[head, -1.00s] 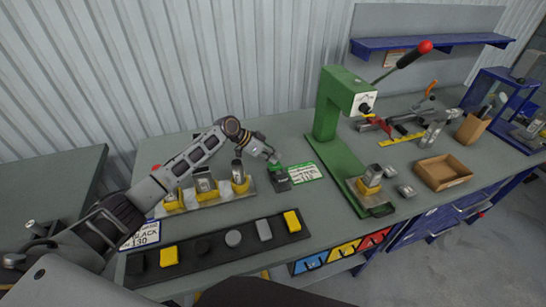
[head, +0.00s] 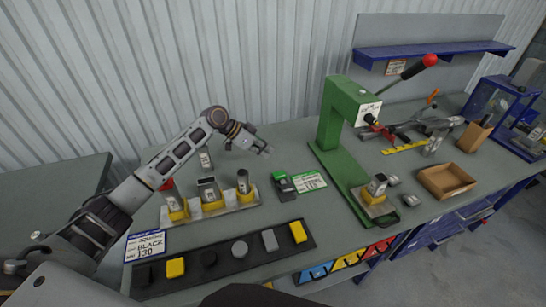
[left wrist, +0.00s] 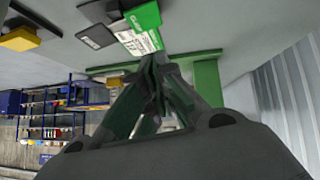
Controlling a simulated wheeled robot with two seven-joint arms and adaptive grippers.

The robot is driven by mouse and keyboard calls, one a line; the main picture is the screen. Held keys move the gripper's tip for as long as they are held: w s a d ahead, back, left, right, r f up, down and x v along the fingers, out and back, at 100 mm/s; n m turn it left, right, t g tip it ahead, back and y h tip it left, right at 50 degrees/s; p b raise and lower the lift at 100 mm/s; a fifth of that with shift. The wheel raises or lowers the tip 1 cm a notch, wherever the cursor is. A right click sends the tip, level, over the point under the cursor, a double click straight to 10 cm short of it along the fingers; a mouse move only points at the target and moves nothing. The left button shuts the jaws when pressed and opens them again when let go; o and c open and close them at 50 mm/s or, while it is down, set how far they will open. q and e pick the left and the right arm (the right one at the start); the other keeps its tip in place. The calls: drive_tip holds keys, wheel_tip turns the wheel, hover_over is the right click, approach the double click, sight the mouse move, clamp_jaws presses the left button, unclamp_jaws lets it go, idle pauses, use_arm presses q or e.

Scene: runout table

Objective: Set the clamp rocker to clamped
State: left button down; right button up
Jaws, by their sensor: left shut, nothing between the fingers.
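The clamp rocker (head: 284,182) is a small dark switch with a bright green end, on the grey bench left of the green press. Its green end is at the far side; I cannot clearly tell which end is down. A white and green card (head: 310,181) lies just right of it. My left gripper (head: 267,151) is shut and empty, above and behind the rocker, apart from it. In the left wrist view the shut fingers (left wrist: 158,62) show in front, with the rocker's green end (left wrist: 145,17) beyond them. My right gripper is not in view.
The green press (head: 340,130) with a red-knobbed lever stands to the right. A plate with yellow-based metal pieces (head: 210,209) and a black strip of coloured blocks (head: 225,257) lie left and in front. A cardboard tray (head: 446,181) is at right.

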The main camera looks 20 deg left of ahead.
use_arm(q)
drive_tip(key=shift+v, duration=1.85)
drive_tip(key=shift+w+a, duration=0.1)
drive_tip(key=shift+w, duration=0.05)
drive_tip(key=shift+f, duration=0.15)
